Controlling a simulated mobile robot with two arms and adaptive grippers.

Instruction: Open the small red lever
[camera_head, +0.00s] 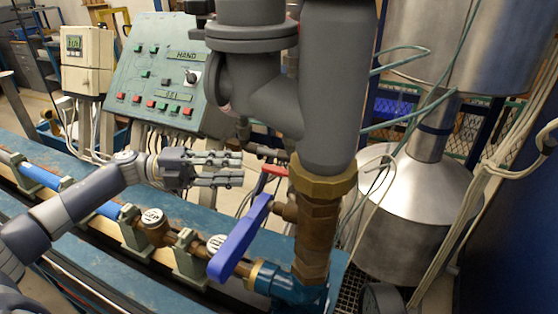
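The small red lever (274,170) sits on a thin pipe to the left of the brass fitting under the thick grey pipe. My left gripper (241,168) comes in from the left at about the lever's height in the picture. Its fingers are spread apart and point right, towards the lever. A gap shows between the fingertips and the lever, and nothing is between the fingers. My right gripper is not in view.
A large blue lever (240,240) slants below the red one. The grey pipe (335,90) and brass fitting (318,225) stand close on the right. A green control panel (160,75) is behind my gripper. Brass meters (154,222) line the bench below my arm.

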